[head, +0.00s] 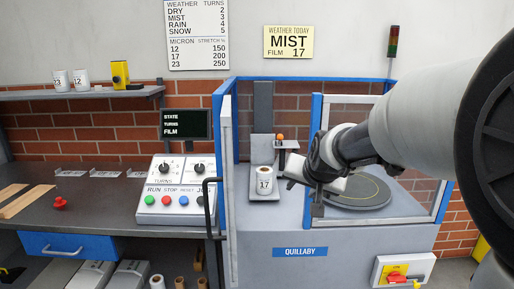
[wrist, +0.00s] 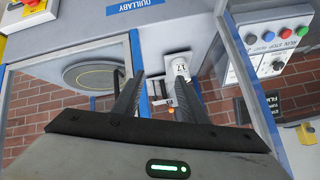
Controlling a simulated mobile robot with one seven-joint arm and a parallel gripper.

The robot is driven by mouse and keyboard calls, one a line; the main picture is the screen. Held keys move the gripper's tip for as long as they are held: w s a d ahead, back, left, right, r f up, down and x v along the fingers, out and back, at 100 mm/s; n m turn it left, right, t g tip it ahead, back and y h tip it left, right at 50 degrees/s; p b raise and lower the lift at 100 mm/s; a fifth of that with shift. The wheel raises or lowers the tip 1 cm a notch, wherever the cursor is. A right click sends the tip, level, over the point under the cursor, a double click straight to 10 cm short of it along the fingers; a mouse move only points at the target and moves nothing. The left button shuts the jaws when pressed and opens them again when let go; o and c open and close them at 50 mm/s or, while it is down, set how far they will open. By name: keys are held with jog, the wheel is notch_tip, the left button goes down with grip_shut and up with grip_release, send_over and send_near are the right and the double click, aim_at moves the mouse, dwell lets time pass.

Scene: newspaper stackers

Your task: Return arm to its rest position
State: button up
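My arm (head: 425,110) reaches in from the right over the blue-framed machine marked QUILLABY (head: 300,252). My gripper (head: 290,172) is at the machine's opening, just right of a white film roll labelled 17 (head: 264,184). In the wrist view my gripper (wrist: 157,88) has its two dark fingers apart, with nothing held between them. The roll (wrist: 180,67) shows beyond the fingertips, apart from them as far as I can tell. It stands upright on the machine's carriage. In the head view the fingertips are partly hard to make out.
A round turntable (head: 358,192) lies behind clear panels in blue frames. A control box (head: 175,190) with buttons and knobs and a dark handle (head: 208,205) stand left. A red switch (head: 397,277) is on the front. A shelf (head: 80,95) holds two rolls and a yellow device.

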jog(key=s+d+f+n+g, duration=0.2)
jog(key=s+n+g, duration=0.2)
jog(key=s, duration=2.6)
notch_tip(320, 180, up, 24)
jog(key=p, duration=2.3)
jog(key=shift+s+d+f+h, duration=0.2)
jog(key=shift+f+h, duration=0.05)
jog(key=shift+h, duration=0.05)
